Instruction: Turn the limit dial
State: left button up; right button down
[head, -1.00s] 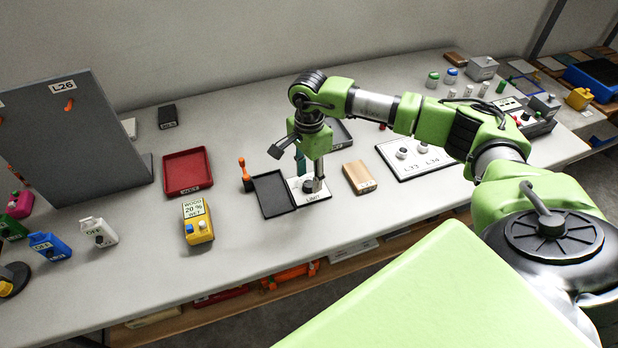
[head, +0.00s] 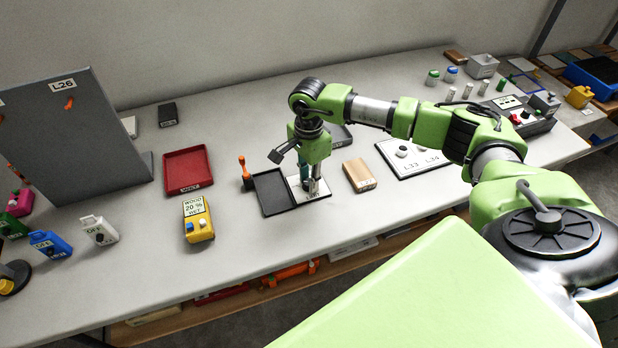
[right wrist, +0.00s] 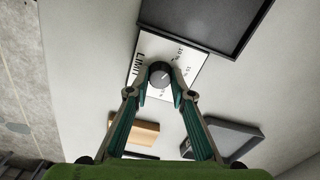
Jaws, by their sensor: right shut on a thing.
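The limit dial (right wrist: 160,73) is a dark round knob with a light pointer mark on a white plate marked LIMIT (right wrist: 146,49). In the right wrist view it sits between the fingertips of my right gripper (right wrist: 161,84), which is shut on it. In the head view the plate (head: 318,193) lies on the bench, and my right gripper (head: 309,186) points down over it. The dial is mostly hidden there by the fingers. My left gripper is not in view.
A black tray (head: 273,192) adjoins the plate on the left, with an orange-handled tool (head: 243,170) beside it. A wooden block (head: 359,176) lies to the right. A yellow meter (head: 197,219) and a red tray (head: 187,171) stand further left.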

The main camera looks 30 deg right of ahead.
jog(key=m+b, duration=0.1)
jog(key=m, duration=0.2)
jog(key=shift+m, duration=0.4)
jog(key=m+b, duration=0.1)
jog(key=m, duration=0.3)
jog(key=shift+m, duration=0.3)
jog(key=m, duration=0.4)
jog(key=shift+m+b, duration=0.3)
jog(key=shift+m, duration=2.2)
jog(key=c, duration=1.8)
grip_release()
